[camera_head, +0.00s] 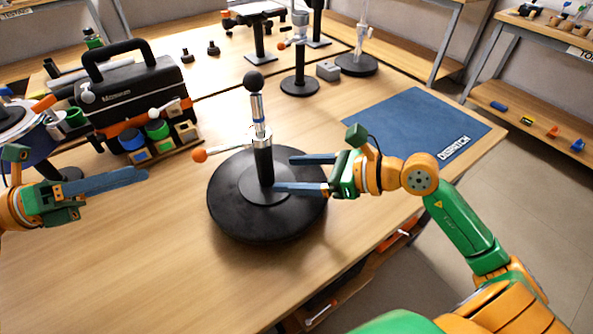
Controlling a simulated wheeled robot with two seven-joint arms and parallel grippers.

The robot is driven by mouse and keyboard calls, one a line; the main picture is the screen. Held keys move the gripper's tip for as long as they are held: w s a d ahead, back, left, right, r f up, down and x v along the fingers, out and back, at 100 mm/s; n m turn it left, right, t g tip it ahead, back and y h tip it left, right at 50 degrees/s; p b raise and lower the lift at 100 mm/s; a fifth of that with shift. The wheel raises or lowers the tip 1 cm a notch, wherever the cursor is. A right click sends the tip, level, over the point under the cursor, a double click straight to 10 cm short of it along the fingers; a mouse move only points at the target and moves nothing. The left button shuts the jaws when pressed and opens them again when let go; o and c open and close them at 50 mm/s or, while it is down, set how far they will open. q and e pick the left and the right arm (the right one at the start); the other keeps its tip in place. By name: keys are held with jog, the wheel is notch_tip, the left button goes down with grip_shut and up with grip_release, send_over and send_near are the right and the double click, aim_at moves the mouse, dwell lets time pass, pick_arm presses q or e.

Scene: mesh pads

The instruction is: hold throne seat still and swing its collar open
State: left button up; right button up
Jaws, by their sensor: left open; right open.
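The throne seat (235,215) is a thick black disc lying flat on the wooden table, with a raised round centre. An upright post (264,160) stands on it, black below, silver above, with a black ball on top. The collar (248,133) on the post carries a thin lever that ends in an orange knob (199,155) pointing left. My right gripper (283,173) is open just right of the post, with its fingers over the disc. Whether it touches the post is unclear. My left gripper (146,174) is open and empty, left of the disc and apart from it.
A black toolbox (125,92) with coloured cups in front stands behind my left gripper. A blue mat (415,122) lies at the right. Several stands, one with a black base (299,86), are behind. The table front is clear.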

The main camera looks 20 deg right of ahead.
aim_at(273, 174)
jog(key=x, duration=0.7)
jog(key=shift+w+f, duration=0.1)
jog(key=shift+w, duration=0.05)
jog(key=shift+d, duration=0.1)
grip_shut()
dwell(0.9)
jog(key=c, duration=0.7)
grip_release()
grip_shut()
jog(key=shift+f, duration=0.15)
dwell(0.7)
